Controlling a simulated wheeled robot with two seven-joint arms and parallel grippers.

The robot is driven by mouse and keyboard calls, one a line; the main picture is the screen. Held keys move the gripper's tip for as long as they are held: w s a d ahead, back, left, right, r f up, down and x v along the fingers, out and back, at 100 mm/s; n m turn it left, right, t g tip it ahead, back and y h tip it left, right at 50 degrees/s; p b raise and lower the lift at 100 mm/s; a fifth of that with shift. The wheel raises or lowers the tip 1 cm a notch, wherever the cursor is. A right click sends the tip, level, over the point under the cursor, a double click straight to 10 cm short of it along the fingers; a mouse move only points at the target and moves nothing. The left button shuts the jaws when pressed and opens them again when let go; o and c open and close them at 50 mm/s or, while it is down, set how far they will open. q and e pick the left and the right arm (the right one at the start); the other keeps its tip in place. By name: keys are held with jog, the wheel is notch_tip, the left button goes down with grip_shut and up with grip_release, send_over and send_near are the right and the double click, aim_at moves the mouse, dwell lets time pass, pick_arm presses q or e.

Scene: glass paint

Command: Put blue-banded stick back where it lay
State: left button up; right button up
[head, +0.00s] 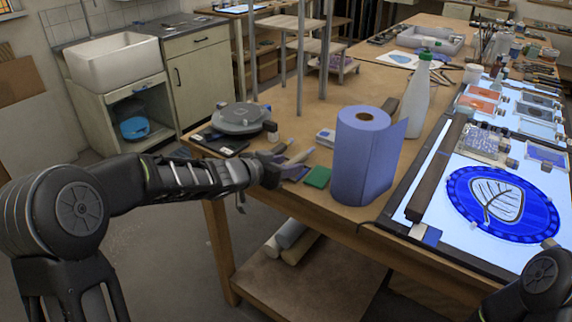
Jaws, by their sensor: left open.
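Several small stick-like tools (298,157) lie on the wooden table near its left edge, beside a green pad (317,177). They are small and partly hidden, and I cannot tell which one has a blue band. My left gripper (275,168) is open at the table's left edge, right by these tools. I see nothing clearly held in it. Part of my right arm shows at the bottom right corner, but its gripper is out of view.
A blue paper roll (362,150) and a white bottle with a green cap (416,95) stand right of the tools. A lit panel (450,235) carries a blue glass disc (530,212) and a dark bar (436,172). A round grey device (240,119) sits behind my gripper.

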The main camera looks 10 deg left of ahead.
pick_arm(q)
jog(key=p+v, duration=0.1)
jog(key=v, duration=0.6)
jog(key=shift+s+a+r, duration=0.15)
jog(key=shift+s, duration=0.2)
pick_arm(e)
jog(key=shift+r, duration=0.7)
